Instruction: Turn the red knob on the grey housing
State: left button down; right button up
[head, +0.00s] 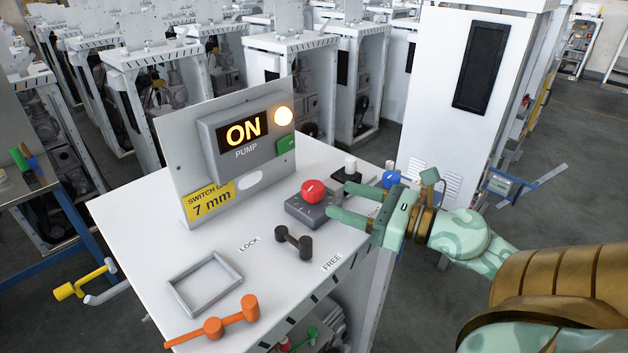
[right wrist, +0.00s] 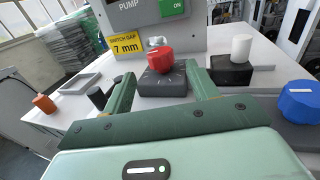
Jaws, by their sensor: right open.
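The red knob (head: 313,189) sits on top of the grey housing (head: 311,208) on the white cabinet top. My right gripper (head: 341,199) is open and empty, coming in from the right with its fingers pointing at the housing. In the right wrist view the red knob (right wrist: 160,59) and the grey housing (right wrist: 164,84) show ahead, between and beyond the two green fingers (right wrist: 162,88). The fingers look apart from the knob; whether one touches the housing I cannot tell. A white mark shows on the knob's top. My left gripper is not in view.
Behind the housing stands a panel (head: 168,150) with a lit ON display (head: 243,131) and lamp. A blue knob (head: 391,179) and a white knob (head: 350,165) are close to my right gripper. A black handle (head: 293,241), grey frame (head: 205,283) and orange lever (head: 213,327) lie nearer the front.

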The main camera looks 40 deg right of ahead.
aim_at(323, 191)
jog(key=p+x, duration=0.3)
jog(key=x, duration=0.3)
jog(key=shift+w+r, duration=0.2)
jog(key=shift+w+a+f, duration=0.2)
jog(key=shift+w, duration=0.4)
